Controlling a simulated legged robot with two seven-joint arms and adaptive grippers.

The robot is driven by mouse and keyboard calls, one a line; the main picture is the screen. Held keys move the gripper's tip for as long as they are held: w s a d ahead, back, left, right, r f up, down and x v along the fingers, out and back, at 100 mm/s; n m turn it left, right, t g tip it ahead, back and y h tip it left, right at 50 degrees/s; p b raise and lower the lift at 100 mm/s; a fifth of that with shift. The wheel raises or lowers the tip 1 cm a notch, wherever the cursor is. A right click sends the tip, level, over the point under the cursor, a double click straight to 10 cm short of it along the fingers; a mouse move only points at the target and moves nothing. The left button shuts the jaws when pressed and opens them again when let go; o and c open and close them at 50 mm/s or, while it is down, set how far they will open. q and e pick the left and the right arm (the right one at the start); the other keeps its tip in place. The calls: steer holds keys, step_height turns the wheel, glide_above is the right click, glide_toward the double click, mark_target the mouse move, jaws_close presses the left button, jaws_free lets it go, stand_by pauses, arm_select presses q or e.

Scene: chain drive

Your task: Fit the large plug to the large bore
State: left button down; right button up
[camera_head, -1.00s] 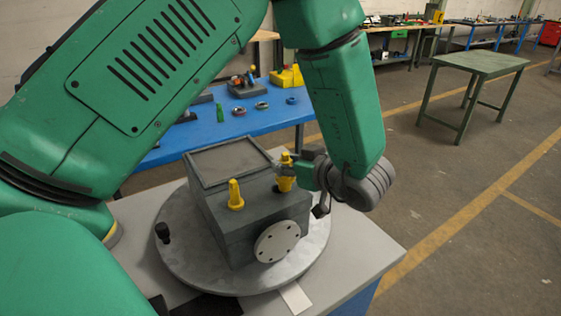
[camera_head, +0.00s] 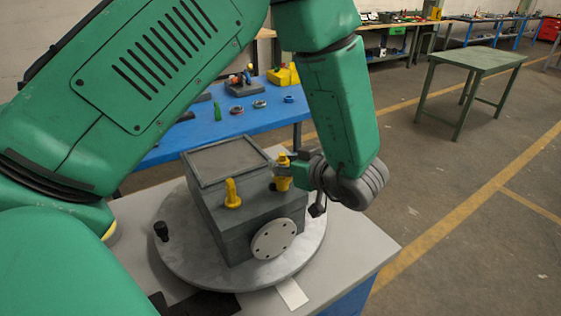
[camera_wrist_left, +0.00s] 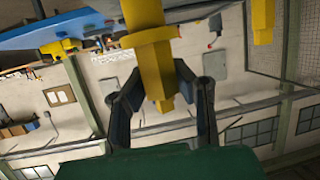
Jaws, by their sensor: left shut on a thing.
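My left gripper (camera_head: 288,174) is shut on a yellow plug (camera_head: 283,180) at the back right edge of the dark grey housing (camera_head: 224,213). In the left wrist view, this flanged plug (camera_wrist_left: 156,66) is between the two dark fingers (camera_wrist_left: 160,103). A second yellow plug (camera_head: 231,193) stands upright on the housing's top, nearer the front; a yellow part also shows at the top right of the wrist view (camera_wrist_left: 262,20). The bore under the held plug is hidden, and I cannot tell how deep the plug sits. My right gripper is out of view.
The housing stands on a round metal turntable (camera_head: 172,268) with a dark knob (camera_head: 161,231), on a grey bench (camera_head: 352,246). A round pale cover (camera_head: 274,239) is on its front. A blue table (camera_head: 228,127) behind holds small parts. A green table (camera_head: 474,62) stands apart at right.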

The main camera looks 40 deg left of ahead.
arm_select(q)
steer(key=shift+x, duration=0.9)
steer(key=shift+s+r+g+p, duration=0.1)
steer(key=shift+r+g+p, duration=0.2)
steer(key=shift+g, duration=0.1)
steer(key=shift+a+n, duration=0.1)
steer(key=shift+n, duration=0.3)
steer(key=shift+p, duration=0.45)
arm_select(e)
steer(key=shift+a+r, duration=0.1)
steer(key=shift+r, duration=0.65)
arm_select(q)
steer(key=shift+a+f, duration=0.15)
steer(key=shift+a, duration=0.05)
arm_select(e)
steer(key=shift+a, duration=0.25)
